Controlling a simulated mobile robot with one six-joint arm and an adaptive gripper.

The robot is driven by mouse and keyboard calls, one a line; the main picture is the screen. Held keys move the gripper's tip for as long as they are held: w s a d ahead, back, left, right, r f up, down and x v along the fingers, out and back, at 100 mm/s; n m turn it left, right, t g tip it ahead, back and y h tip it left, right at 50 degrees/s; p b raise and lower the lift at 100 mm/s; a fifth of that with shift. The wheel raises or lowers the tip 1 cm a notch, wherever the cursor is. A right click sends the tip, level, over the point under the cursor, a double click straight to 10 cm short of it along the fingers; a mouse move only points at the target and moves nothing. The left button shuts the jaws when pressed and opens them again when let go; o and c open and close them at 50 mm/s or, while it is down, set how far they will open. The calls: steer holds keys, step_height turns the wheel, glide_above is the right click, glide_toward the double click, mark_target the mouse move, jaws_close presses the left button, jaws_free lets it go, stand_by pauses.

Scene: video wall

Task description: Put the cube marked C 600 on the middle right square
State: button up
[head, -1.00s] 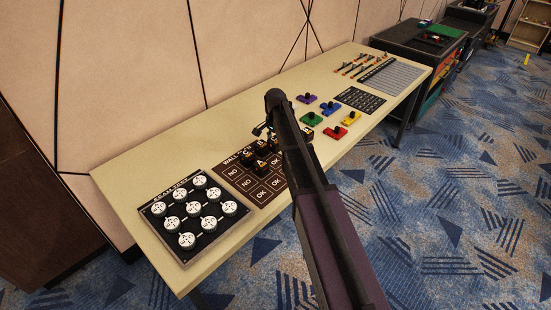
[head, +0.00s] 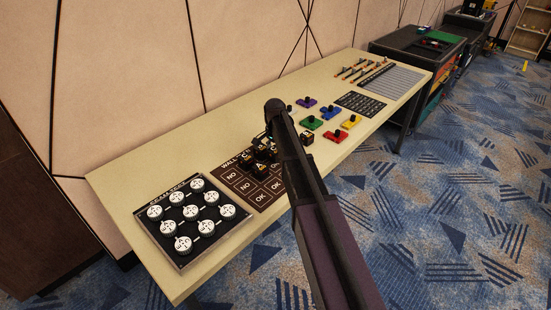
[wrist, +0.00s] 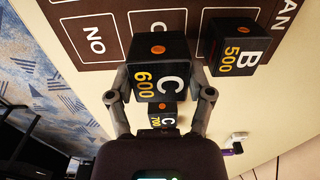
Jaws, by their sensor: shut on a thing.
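The black cube marked C 600 (wrist: 159,84), with yellow digits and an orange dot, is between the two fingers of my gripper (wrist: 160,93) in the wrist view. The fingers are shut on its sides. It overlaps the edge of the brown board (wrist: 75,60) in the picture; I cannot tell its height above it. In the head view the board (head: 236,178) has outlined squares reading NO and OK. My arm covers the board's right part there, and the gripper and held cube are mostly hidden among dark cubes.
In the wrist view a cube marked B 500 (wrist: 233,45) sits right of the held cube, and one marked C 700 (wrist: 162,115) lies beyond the fingers. In the head view a black tray of white discs (head: 190,218) is at left; coloured knobbed pieces (head: 332,136) lie farther back.

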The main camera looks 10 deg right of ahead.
mark_target(275, 157)
steer(key=shift+f+b, duration=1.2)
steer(key=shift+f, duration=0.3)
steer(key=shift+f, duration=0.15)
steer(key=o, duration=1.1)
steer(key=shift+o, duration=0.2)
steer(key=shift+r, duration=0.25)
step_height(275, 157, up, 12)
steer(key=p, duration=1.2)
steer(key=shift+s, duration=0.1)
steer(key=s+n, duration=1)
steer(key=s, duration=1.9)
steer(key=shift+d+n, duration=0.15)
steer(key=shift+n, duration=0.25)
